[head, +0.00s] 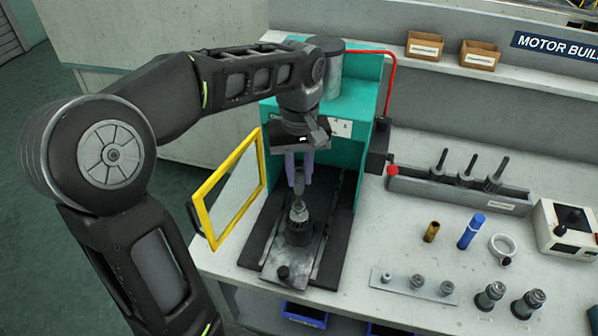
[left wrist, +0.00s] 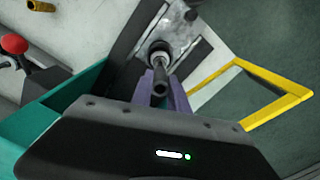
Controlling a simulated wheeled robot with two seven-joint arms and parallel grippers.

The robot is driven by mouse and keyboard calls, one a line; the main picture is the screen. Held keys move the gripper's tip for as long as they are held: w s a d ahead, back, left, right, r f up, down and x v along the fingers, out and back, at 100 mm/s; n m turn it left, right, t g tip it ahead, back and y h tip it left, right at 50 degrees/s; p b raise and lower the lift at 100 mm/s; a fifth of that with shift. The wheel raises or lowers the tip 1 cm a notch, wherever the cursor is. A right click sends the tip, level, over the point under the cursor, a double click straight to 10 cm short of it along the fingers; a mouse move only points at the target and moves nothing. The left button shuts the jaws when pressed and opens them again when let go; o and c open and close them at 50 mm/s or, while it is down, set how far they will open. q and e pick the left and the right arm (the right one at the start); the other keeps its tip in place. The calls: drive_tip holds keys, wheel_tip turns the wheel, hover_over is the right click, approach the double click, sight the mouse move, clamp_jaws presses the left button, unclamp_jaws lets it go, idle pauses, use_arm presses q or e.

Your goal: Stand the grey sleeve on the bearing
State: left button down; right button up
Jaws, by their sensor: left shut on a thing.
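My left gripper (head: 299,181) is over the press bed, pointing down, with its purple fingers shut on the grey sleeve (head: 299,184). The bearing cannot be told apart clearly there. Whether the sleeve touches the part below cannot be told. My right gripper is not in view.
The teal press (head: 364,85) surrounds the gripper at the back. Its yellow-framed guard (head: 229,188) stands open at left. A red button (head: 392,170) is at right.

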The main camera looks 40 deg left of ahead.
sight(299, 188)
use_arm(q)
drive_tip(key=shift+f, duration=0.1)
drive_tip(key=shift+f+b, duration=1.7)
drive_tip(key=shift+f, duration=0.5)
drive_tip(key=c, duration=1.2)
unclamp_jaws()
drive_tip(key=shift+o, duration=0.6)
drive_tip(key=shift+o, duration=0.7)
